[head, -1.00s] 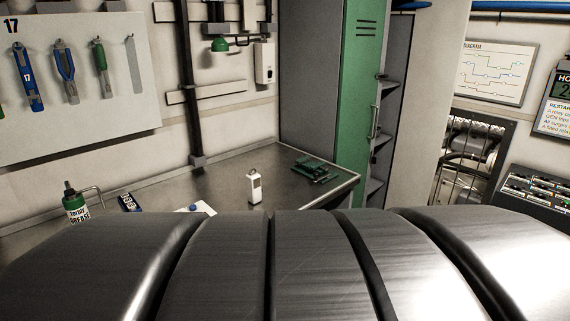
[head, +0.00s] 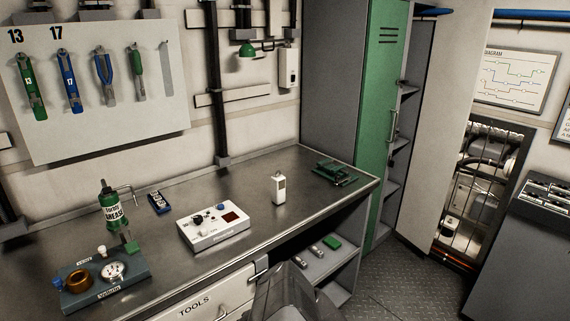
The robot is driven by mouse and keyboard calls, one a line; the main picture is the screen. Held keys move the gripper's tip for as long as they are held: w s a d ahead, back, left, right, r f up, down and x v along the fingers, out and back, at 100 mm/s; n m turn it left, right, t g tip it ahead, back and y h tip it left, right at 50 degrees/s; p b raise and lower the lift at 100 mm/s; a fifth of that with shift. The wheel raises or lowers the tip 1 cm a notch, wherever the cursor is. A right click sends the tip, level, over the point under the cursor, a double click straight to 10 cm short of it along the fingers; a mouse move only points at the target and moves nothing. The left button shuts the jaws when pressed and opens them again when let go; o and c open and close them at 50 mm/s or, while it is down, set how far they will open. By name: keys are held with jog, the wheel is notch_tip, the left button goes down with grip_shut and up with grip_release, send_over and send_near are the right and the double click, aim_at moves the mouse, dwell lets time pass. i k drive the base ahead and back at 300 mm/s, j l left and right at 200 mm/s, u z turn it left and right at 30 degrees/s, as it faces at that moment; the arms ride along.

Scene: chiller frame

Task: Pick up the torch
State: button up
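I cannot clearly identify a torch. A small white upright device with a dark window (head: 278,187) stands on the metal bench (head: 250,172), but I cannot tell its kind. On the shelf (head: 325,268) under the bench's right end lie two small grey objects, one at the front (head: 300,262) and one farther back (head: 316,250), too small to tell what they are. A green block (head: 332,242) lies beside them. My gripper is not in view.
A white box with knobs (head: 213,228), a grease bottle (head: 113,205), a gauge block (head: 100,283) and a green circuit piece (head: 335,172) sit on the bench. A grey translucent shape (head: 290,295) fills the bottom middle. Chequered floor (head: 385,285) is clear on the right.

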aim_at(278, 180)
jog(key=k+j+u, duration=0.1)
jog(key=k+j, duration=0.15)
jog(key=i+l, duration=0.15)
jog(key=i, duration=0.25)
jog(key=i+l, duration=0.15)
jog(key=i, duration=0.25)
jog(key=i+l, duration=0.15)
jog(key=i, duration=0.3)
